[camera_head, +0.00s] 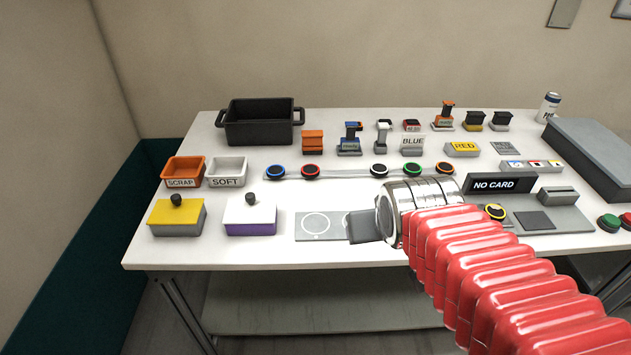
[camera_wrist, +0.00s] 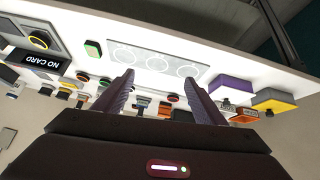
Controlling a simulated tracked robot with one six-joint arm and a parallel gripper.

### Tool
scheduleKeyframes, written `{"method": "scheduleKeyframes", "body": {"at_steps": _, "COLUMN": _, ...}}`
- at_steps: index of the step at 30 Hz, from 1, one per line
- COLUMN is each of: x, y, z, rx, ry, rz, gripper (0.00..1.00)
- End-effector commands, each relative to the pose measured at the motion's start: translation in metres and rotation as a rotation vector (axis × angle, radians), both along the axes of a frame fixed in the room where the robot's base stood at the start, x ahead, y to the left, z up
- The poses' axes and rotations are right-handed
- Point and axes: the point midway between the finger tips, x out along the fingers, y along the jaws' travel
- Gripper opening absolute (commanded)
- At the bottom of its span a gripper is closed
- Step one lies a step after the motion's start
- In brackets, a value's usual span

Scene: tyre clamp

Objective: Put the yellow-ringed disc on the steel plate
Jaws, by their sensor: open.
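The yellow-ringed disc (camera_head: 495,211) is black with a yellow ring and sits on a grey base right of my arm in the head view. It also shows at the upper left of the wrist view (camera_wrist: 38,42). The steel plate (camera_head: 302,225) is flat and grey with marked circles, and my arm hides its right part. The wrist view shows the plate (camera_wrist: 157,63) with its circles and no disc on it. My gripper (camera_wrist: 158,82) is open and empty, its fingertips pointing toward the plate. The head view mostly hides the fingers.
A rail (camera_head: 345,174) carries several ring-coloured discs behind the plate. A yellow-topped box (camera_head: 176,216) and a white-and-purple box (camera_head: 250,217) stand left of it. A NO CARD sign (camera_head: 500,184) stands behind the yellow-ringed disc. Scrap (camera_head: 184,170) and soft (camera_head: 226,171) bins stand further back.

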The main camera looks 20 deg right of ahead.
Motion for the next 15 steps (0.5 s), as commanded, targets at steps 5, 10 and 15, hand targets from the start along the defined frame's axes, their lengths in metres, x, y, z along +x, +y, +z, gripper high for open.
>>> {"method": "scheduleKeyframes", "body": {"at_steps": 5, "x": -0.043, "y": 0.050, "z": 0.013, "rx": 0.054, "ry": 0.080, "rz": 0.096, "gripper": 0.65}}
{"method": "scheduleKeyframes", "body": {"at_steps": 10, "x": -0.066, "y": 0.069, "z": 0.016, "rx": 0.079, "ry": 0.127, "rz": 0.140, "gripper": 0.65}}
{"method": "scheduleKeyframes", "body": {"at_steps": 15, "x": -0.068, "y": 0.070, "z": 0.016, "rx": 0.081, "ry": 0.133, "rz": 0.142, "gripper": 0.65}}
